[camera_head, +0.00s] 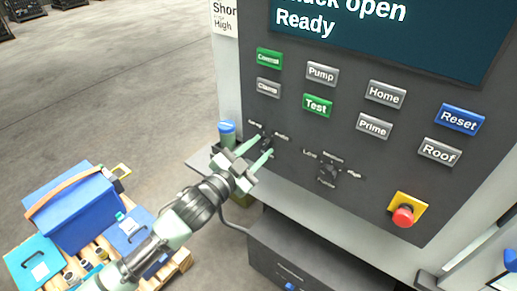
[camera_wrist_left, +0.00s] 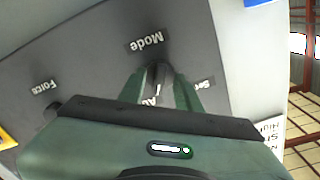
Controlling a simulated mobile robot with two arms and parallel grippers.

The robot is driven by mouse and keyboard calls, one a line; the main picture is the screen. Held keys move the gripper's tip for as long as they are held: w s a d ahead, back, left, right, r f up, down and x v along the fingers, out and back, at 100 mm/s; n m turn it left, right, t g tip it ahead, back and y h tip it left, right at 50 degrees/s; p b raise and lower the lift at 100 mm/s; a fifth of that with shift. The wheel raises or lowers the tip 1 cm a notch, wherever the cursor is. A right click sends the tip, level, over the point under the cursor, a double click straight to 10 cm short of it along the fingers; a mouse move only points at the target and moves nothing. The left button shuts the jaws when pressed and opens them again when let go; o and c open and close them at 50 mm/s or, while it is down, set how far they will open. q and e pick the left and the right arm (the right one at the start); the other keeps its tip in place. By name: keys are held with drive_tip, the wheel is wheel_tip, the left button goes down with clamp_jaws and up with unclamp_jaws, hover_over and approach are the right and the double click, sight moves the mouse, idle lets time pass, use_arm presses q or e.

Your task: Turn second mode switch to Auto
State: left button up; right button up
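The mode switch (camera_head: 266,139) is a small dark knob on the grey control panel (camera_head: 300,135), with small labels above its left and right sides. In the left wrist view the knob (camera_wrist_left: 157,73) shows beside an upside-down "Mode" label (camera_wrist_left: 148,43), with part of an "Auto" label below it. My left gripper (camera_head: 264,145) is at the panel, its two green fingers apart, one on either side of the knob. It is open. Whether a finger touches the knob, and the pointer's exact setting, cannot be told. My right gripper is out of view.
The force knob (camera_head: 328,172) is right of the mode switch. Push buttons and a red emergency stop (camera_head: 403,215) are on the same panel. A screen (camera_head: 400,30) reads "Ready". A blue-topped bottle (camera_head: 227,132) stands left of the panel. A pallet with blue boxes (camera_head: 75,212) is lower left.

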use_arm(q)
drive_tip(key=b+v, duration=0.2)
drive_tip(key=v, duration=0.5)
drive_tip(key=shift+s+a, duration=0.25)
drive_tip(key=shift+s, duration=0.05)
